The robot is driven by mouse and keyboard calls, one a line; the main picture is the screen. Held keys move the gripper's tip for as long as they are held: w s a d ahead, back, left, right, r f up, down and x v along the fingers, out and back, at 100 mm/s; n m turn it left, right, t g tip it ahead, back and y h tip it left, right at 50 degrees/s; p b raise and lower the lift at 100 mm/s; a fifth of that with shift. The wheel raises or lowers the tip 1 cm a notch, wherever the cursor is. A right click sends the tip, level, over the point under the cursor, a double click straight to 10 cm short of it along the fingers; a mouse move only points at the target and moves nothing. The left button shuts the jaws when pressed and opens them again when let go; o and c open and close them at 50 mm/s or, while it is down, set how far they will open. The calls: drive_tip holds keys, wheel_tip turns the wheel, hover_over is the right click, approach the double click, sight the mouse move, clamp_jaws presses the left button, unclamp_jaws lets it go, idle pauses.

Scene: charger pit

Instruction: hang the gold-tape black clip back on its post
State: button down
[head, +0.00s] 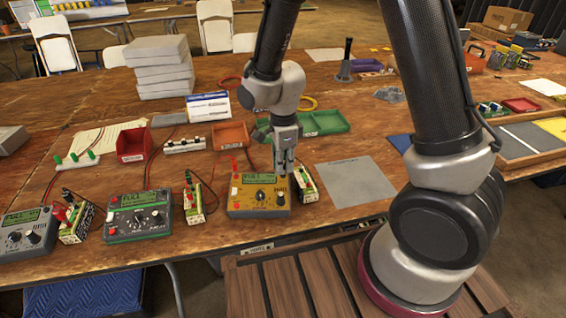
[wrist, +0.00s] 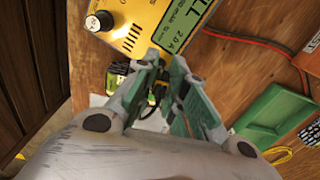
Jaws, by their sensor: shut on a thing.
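My gripper (head: 285,172) points down at the right end of the yellow charger (head: 258,208), beside a small battery pack (head: 306,184). In the wrist view my gripper (wrist: 168,82) is shut on a small dark clip (wrist: 157,92) with a gold-yellow band. The clip is mostly hidden by the fingers, and it cannot be made out in the head view. The yellow charger also shows in the wrist view (wrist: 137,30), just beyond the fingertips. I cannot tell which post belongs to the clip, or whether the clip touches anything.
A green-grey charger (head: 138,217) and a dark grey charger (head: 27,235) stand to the left, with battery packs between. A green tray (head: 322,122) and an orange-red tray (head: 230,135) lie behind. A grey mat (head: 357,182) lies clear at right.

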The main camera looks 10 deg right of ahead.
idle(0.4)
drive_tip(key=c, duration=1.4)
unclamp_jaws()
drive_tip(key=shift+o, duration=1.1)
drive_tip(key=shift+r, duration=3.75)
